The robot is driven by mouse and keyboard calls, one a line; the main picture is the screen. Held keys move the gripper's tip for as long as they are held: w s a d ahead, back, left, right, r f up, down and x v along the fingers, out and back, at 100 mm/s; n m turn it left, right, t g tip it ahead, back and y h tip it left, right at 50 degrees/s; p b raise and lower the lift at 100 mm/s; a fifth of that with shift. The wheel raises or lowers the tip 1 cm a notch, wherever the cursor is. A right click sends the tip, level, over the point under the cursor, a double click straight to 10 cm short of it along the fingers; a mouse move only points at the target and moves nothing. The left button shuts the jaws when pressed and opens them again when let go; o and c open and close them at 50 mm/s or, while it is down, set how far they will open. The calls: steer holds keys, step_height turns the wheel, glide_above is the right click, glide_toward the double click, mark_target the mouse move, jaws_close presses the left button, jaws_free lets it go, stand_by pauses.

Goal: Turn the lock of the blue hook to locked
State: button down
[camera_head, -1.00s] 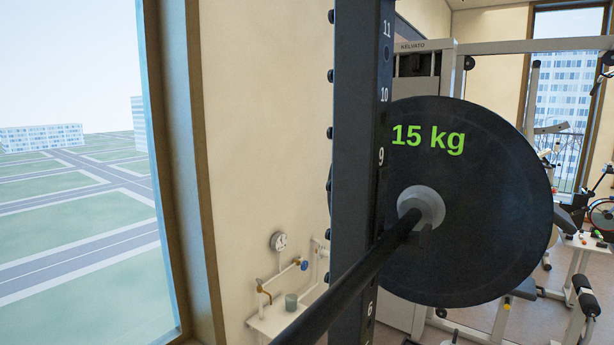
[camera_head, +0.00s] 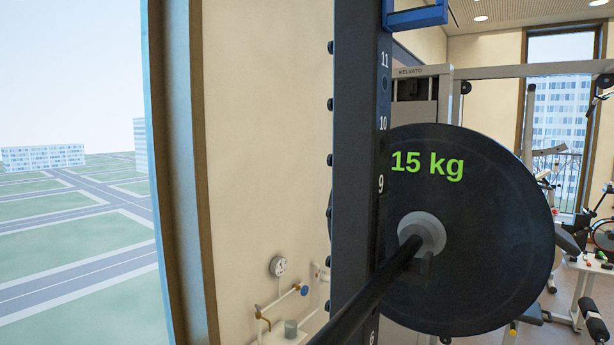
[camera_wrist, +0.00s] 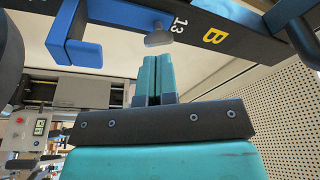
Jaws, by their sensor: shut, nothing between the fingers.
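The blue hook (camera_head: 418,18) shows at the top edge of the head view, on the dark numbered upright above the 11 mark. In the wrist view the blue hook (camera_wrist: 70,35) is at the upper left, beside the upright marked 13 and B. A small grey T-shaped lever (camera_wrist: 158,38) sticks out from the upright near the 13; it looks like the lock, but I cannot tell its setting. My gripper (camera_wrist: 157,62) has teal fingers, shut and empty. Its tips appear just below the lever in the picture, with a small gap between. My gripper is not in the head view.
A black barbell (camera_head: 375,300) with a 15 kg plate (camera_head: 490,220) crosses in front of the dark upright (camera_head: 356,150). A window is at the left. A perforated panel (camera_wrist: 285,110) fills the right of the wrist view. Gym machines stand behind.

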steer(key=w+a+f, duration=0.1)
steer(key=w+a, duration=0.3)
steer(key=shift+a+f, duration=0.2)
steer(key=shift+a, duration=0.15)
stand_by(0.3)
steer(key=shift+w+d+r, duration=0.25)
steer(key=shift+w+r, duration=0.1)
steer(key=shift+r, duration=0.1)
stand_by(0.8)
steer(key=shift+s+a+r, duration=0.1)
steer(key=shift+s+r, duration=0.05)
steer(key=shift+r, duration=0.15)
stand_by(0.6)
steer(key=shift+s+a+r, duration=0.1)
steer(key=shift+r, duration=0.15)
stand_by(0.5)
